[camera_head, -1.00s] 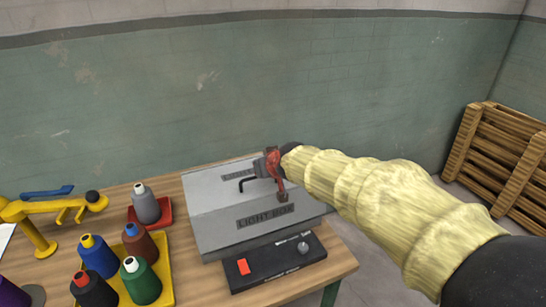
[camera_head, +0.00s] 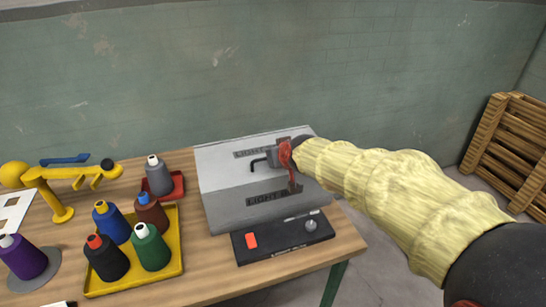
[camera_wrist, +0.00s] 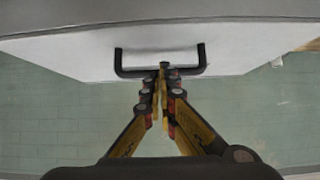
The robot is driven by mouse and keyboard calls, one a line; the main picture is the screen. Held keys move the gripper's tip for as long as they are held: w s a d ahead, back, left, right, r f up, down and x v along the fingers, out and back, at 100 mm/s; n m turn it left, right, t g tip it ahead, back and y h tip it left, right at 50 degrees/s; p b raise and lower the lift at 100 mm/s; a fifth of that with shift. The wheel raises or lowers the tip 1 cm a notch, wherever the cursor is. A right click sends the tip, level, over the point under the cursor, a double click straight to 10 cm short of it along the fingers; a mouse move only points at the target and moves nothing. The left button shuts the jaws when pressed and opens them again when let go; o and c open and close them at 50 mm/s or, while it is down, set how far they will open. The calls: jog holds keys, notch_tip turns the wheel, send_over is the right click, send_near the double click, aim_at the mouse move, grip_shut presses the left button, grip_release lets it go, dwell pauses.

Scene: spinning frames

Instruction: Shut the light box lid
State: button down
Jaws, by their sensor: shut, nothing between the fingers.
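The light box is a grey box on the table, with a pale lid (camera_head: 225,170) marked with lettering. In the head view the lid slopes down toward the front; any gap beneath it cannot be made out. A black bar handle (camera_head: 258,164) stands on the lid and also shows in the wrist view (camera_wrist: 125,70). My gripper (camera_head: 293,188) is over the right part of the lid and hides part of it. In the wrist view my gripper (camera_wrist: 164,72) is shut and empty, its tips overlapping the handle's middle. Whether they touch it is unclear.
A black control panel (camera_head: 265,245) with a red switch and a knob sits at the box's front. A yellow tray (camera_head: 175,250) of bottles, a grey bottle (camera_head: 158,177) and a yellow stand (camera_head: 50,195) are left. The wall is behind; wooden pallets (camera_head: 505,150) stand right.

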jog(key=shift+w+r+p, duration=0.1)
jog(key=shift+r+p, duration=0.25)
jog(key=shift+r, duration=0.2)
jog(key=s+d+r+p, duration=0.1)
jog(key=s+d+p, duration=0.1)
jog(key=s, duration=0.6)
jog(key=shift+s+d+r, duration=0.2)
jog(key=shift+s+d, duration=0.15)
jog(key=shift+d, duration=0.45)
jog(key=s+d+f+m+g, duration=0.1)
jog(key=s+d+f+g, duration=0.15)
jog(key=s, duration=0.45)
jog(key=s+d+f+g, duration=0.2)
jog(key=s+f, duration=0.2)
jog(key=s, duration=0.3)
jog(key=s+d+r+m+h, duration=0.1)
jog(key=s+d+r+h, duration=0.1)
jog(key=s+d, duration=0.5)
jog(key=s+d+r+m+h, duration=0.1)
jog(key=s+d+r, duration=0.3)
jog(key=s+d, duration=0.4)
jog(key=shift+s+d+r+m+h, duration=0.3)
jog(key=shift+s+m+h, duration=0.1)
jog(key=shift+s+m, duration=0.25)
